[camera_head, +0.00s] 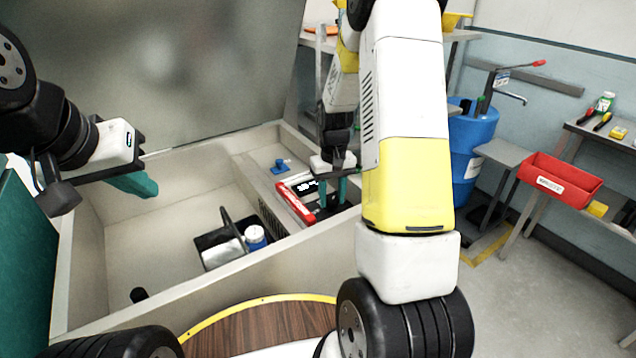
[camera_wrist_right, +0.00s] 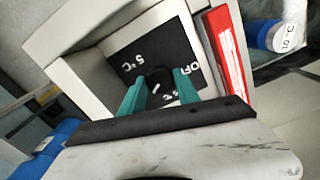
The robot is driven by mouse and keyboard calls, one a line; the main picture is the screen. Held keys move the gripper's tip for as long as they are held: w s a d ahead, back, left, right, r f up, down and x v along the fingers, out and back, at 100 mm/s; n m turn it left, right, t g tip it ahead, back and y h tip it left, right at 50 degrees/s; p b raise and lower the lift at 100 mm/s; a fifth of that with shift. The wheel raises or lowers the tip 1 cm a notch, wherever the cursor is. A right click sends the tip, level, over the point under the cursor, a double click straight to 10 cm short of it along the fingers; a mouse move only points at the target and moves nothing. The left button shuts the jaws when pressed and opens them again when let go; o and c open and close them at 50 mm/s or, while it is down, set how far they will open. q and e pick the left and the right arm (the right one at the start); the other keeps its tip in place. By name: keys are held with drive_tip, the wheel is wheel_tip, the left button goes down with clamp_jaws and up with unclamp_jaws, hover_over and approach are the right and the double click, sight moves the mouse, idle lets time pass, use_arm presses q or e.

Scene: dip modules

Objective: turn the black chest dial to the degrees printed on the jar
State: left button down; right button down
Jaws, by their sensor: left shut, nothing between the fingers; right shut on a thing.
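The black dial (camera_wrist_right: 158,84) is in the right wrist view, on a black panel (camera_wrist_right: 142,57) printed with "OFF" and "5°C"; another marking is partly covered. My right gripper (camera_wrist_right: 160,90) has its teal fingers shut on the dial, one on each side. In the head view the right gripper (camera_head: 331,188) is at the chest's control panel, and the dial itself is hidden. The jar (camera_head: 255,238), with a white lid and a blue body, stands inside the chest (camera_head: 160,225). In the right wrist view the jar (camera_wrist_right: 284,37) shows a "°C" label; its number is unclear. My left gripper (camera_head: 132,184) is shut and empty over the chest's left side.
A metal container (camera_head: 222,250) in a black holder is beside the jar. A blue barrel (camera_head: 470,150) and a red bin (camera_head: 558,182) stand to the right. The chest lid is raised.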

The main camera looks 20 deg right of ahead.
sight(332, 200)
drive_tip(key=shift+m, duration=1)
drive_tip(key=c, duration=0.9)
unclamp_jaws()
drive_tip(key=shift+r, duration=0.15)
wheel_tip(332, 200, up, 8)
drive_tip(key=shift+f, duration=0.2)
